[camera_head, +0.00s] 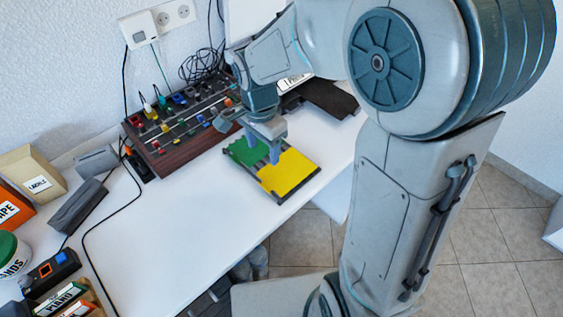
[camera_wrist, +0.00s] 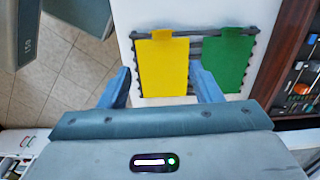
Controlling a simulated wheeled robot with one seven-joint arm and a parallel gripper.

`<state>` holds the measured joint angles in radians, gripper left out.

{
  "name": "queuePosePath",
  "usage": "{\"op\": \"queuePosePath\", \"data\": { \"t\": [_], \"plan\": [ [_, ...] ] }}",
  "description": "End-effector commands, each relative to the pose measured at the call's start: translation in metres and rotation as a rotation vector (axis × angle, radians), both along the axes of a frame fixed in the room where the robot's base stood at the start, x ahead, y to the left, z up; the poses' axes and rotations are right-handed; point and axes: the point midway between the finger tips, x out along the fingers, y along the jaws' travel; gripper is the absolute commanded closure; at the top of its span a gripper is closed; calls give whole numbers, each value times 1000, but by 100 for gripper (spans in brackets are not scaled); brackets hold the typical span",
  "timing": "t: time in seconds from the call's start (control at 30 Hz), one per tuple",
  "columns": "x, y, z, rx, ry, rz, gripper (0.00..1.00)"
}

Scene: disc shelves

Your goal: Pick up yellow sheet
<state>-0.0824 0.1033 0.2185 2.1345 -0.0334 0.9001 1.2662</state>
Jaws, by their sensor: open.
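The yellow sheet (camera_head: 289,173) lies in a dark slotted rack (camera_head: 283,202) near the table's front edge. A green sheet (camera_head: 246,152) lies beside it on the left in the same rack. In the wrist view the yellow sheet (camera_wrist: 162,66) is left of the green sheet (camera_wrist: 224,64); each has a small tab at its top. My gripper (camera_head: 262,147) is over the rack. In the wrist view my gripper (camera_wrist: 168,84) has its two blue fingers apart, one on either side of the yellow sheet's near end. I cannot tell how high the fingertips are above it.
A brown-sided mixer panel (camera_head: 182,127) with coloured knobs and cables stands behind the rack. A dark flat object (camera_head: 325,98) lies to the right. Boxes and small devices (camera_head: 75,205) crowd the table's left. The white table (camera_head: 170,235) is clear in the middle.

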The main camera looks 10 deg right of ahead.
Motion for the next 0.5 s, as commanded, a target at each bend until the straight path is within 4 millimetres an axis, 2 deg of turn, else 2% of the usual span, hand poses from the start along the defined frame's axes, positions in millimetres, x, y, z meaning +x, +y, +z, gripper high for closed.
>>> {"op": "queuePosePath", "data": {
  "t": [0.17, 0.4, 0.5],
  "plan": [
    [3, 4, -22, 1, 12, -33, 42],
    [1, 4, -70, 2, 13, -31, 42],
    [2, 4, -83, 1, 11, -31, 42]
  ]
}}
